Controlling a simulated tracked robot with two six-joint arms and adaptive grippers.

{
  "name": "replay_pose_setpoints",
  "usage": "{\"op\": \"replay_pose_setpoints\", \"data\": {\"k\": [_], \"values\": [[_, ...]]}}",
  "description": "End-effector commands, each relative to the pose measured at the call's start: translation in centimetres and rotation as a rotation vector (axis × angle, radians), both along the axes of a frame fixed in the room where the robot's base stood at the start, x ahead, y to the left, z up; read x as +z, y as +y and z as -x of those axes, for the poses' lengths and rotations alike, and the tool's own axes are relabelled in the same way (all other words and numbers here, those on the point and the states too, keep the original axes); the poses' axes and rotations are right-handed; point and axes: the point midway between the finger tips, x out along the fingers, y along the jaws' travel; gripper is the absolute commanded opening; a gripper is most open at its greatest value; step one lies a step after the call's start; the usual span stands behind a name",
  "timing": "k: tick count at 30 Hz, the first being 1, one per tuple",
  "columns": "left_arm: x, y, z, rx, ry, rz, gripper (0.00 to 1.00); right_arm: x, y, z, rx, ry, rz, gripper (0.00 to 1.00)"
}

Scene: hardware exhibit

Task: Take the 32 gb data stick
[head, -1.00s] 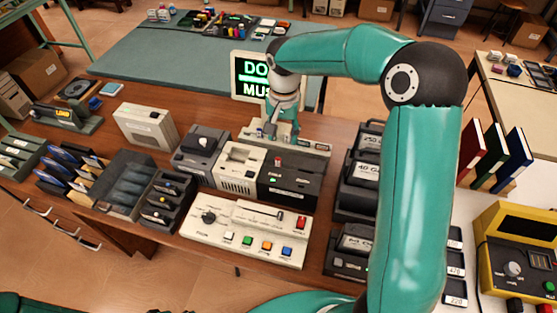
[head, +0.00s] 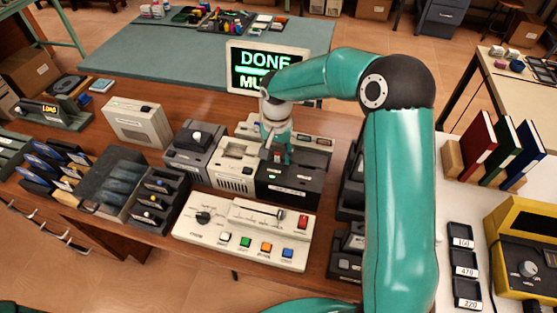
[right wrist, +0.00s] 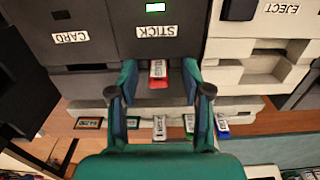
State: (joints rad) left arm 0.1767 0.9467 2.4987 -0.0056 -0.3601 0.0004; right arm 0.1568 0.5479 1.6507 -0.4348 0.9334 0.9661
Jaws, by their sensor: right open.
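A red data stick with a pale label (right wrist: 158,76) stands in the slot marked STICK on the dark reader box (head: 290,183); its label is too small to read. My right gripper (right wrist: 160,84) is open, with one finger on each side of this stick. In the head view the right gripper (head: 277,153) is over the back of the dark box. More small sticks, one pale (right wrist: 159,127), one green-edged (right wrist: 190,124) and one blue (right wrist: 222,124), sit in the pale rack behind the box. My left gripper is not in view.
A lit screen (head: 266,70) reading DONE stands behind. A cream control panel (head: 240,236) with a lever and coloured buttons is in front. A cream drive (head: 234,168) adjoins the dark box at left. Dark cartridge racks (head: 352,190) stand close at right.

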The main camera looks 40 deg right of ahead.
Motion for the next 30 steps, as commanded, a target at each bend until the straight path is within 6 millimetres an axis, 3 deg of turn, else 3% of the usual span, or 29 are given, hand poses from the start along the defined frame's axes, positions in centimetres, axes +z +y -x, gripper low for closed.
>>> {"op": "replay_pose_setpoints", "data": {"k": [4, 12, 23, 30], "values": [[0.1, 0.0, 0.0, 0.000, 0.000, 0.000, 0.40, 0.1, 0.0, 0.0, 0.000, 0.000, 0.000, 0.49], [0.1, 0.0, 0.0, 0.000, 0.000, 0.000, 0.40, 0.1, 0.0, 0.0, 0.000, 0.000, 0.000, 0.05], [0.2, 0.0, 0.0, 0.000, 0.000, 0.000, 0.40, 0.3, 0.0, 0.0, -0.001, 0.000, 0.000, 0.02], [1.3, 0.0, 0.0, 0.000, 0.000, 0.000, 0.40, 1.9, 0.0, 0.0, -0.001, -0.001, 0.000, 0.02]]}}
